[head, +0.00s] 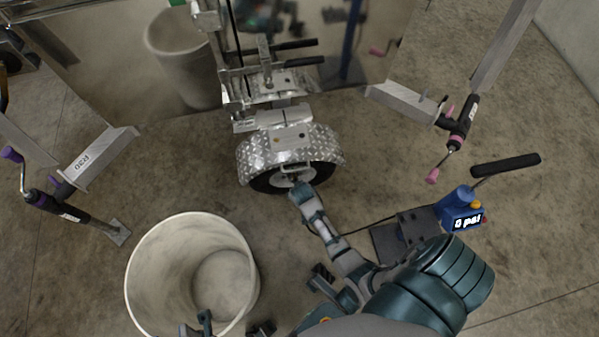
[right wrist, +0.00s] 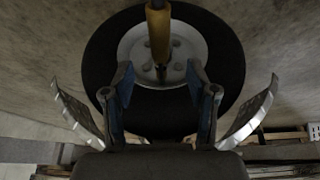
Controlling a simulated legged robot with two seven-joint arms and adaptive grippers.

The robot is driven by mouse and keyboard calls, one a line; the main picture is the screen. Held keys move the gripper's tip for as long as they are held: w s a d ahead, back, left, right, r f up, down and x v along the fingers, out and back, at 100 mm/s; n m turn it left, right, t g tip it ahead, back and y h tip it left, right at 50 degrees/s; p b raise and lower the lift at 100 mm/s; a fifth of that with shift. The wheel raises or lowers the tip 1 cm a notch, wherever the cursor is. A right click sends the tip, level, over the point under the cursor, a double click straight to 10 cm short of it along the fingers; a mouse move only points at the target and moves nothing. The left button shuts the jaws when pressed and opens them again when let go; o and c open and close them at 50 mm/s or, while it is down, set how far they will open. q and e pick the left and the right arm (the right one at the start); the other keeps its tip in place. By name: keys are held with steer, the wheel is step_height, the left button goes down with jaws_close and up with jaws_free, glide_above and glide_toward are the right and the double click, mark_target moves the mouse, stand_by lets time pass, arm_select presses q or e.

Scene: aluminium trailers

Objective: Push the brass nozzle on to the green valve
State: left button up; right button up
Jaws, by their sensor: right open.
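In the right wrist view the brass nozzle (right wrist: 158,35) comes down from the top edge, its thin dark tip in front of the wheel's pale hub. It lies between and beyond the fingers of my right gripper (right wrist: 160,82), which is open and not visibly touching it. In the head view my right gripper (head: 300,190) is at the wheel (head: 322,176) under the silver fender. I cannot make out the green valve or the nozzle there. Dark parts at the bottom edge seem to be my left gripper (head: 232,328), mostly cut off.
A white bucket (head: 141,270) stands on the floor at lower left. A blue pump (head: 455,208) with a black handle and a "0 psi" display is at right. Trailer jacks stand at left (head: 60,208) and right (head: 463,122).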

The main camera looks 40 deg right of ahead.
steer(key=v, duration=0.4)
steer(key=shift+s+r, duration=0.1)
steer(key=shift+r, duration=0.1)
stand_by(0.3)
